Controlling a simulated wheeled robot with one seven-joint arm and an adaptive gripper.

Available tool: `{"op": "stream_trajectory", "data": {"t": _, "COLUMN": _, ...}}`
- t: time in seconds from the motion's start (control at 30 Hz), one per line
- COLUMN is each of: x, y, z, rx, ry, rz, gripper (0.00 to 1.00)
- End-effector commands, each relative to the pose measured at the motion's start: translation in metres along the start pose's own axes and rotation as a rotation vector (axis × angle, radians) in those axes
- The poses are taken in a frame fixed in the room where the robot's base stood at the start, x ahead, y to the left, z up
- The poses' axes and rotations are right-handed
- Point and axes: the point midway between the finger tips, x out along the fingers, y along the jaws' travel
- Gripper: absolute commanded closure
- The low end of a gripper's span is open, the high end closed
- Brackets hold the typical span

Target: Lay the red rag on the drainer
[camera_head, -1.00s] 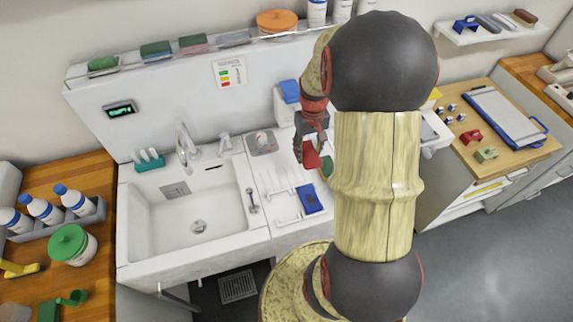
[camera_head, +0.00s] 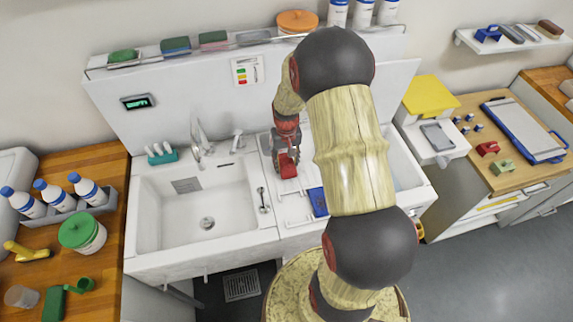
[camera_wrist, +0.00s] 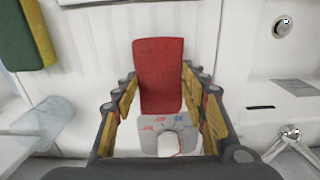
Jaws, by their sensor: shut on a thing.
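The red rag (camera_head: 288,170) hangs from my gripper (camera_head: 286,150) over the back part of the white drainer (camera_head: 289,212), right of the sink. In the wrist view the red rag (camera_wrist: 159,72) stands out between the two fingers of my gripper (camera_wrist: 160,90), which are shut on it. Whether its lower edge touches the drainer I cannot tell. A blue rag (camera_head: 318,202) lies at the drainer's right side. My arm hides part of the drainer's right side.
The empty sink (camera_head: 200,205) with its tap (camera_head: 200,140) is on the left. A green and yellow block (camera_wrist: 28,30) shows in the wrist view. A yellow-lidded bin (camera_head: 430,95) stands right of my arm. The drainer's front left is clear.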

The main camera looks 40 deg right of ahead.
Motion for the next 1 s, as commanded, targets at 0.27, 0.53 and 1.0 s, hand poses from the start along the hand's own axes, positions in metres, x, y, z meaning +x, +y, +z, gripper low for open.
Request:
{"op": "stream_trajectory", "data": {"t": 0.27, "x": 0.0140, "y": 0.0003, "z": -0.0008, "rx": 0.000, "ry": 0.002, "rz": 0.000, "gripper": 0.86}}
{"op": "stream_trajectory", "data": {"t": 0.53, "x": 0.0174, "y": 0.0003, "z": -0.0005, "rx": -0.001, "ry": 0.001, "rz": 0.000, "gripper": 0.55}}
{"op": "stream_trajectory", "data": {"t": 1.0, "x": 0.0170, "y": 0.0003, "z": -0.0004, "rx": -0.001, "ry": 0.001, "rz": 0.000, "gripper": 0.39}}
